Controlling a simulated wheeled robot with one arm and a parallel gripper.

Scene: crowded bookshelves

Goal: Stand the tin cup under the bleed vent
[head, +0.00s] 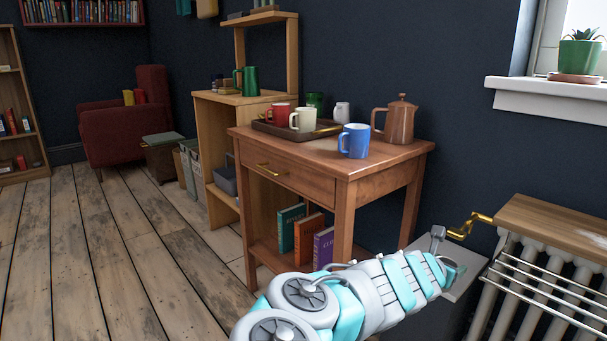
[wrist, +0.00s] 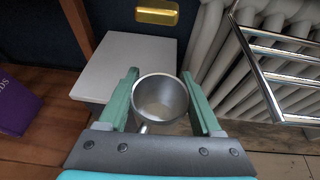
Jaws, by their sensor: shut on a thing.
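The grey tin cup (wrist: 160,100) is between the green fingers of my gripper (wrist: 164,103) in the wrist view. My gripper is shut on it. Its open mouth faces the wrist camera, with a bit of handle on the near side. A bent brass fitting (head: 469,225), perhaps the bleed vent, sticks out left of the radiator in the head view. A brass piece (wrist: 157,12) shows beyond the cup in the wrist view. My gripper (head: 455,271) is below the fitting in the head view; I cannot make out the cup there.
A pale-topped block (head: 467,278) is by my gripper; it lies behind the cup in the wrist view (wrist: 128,62). I cannot tell whether they touch. The radiator (head: 530,255) with a metal rail is at right. A wooden table (head: 310,165) with mugs is at left.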

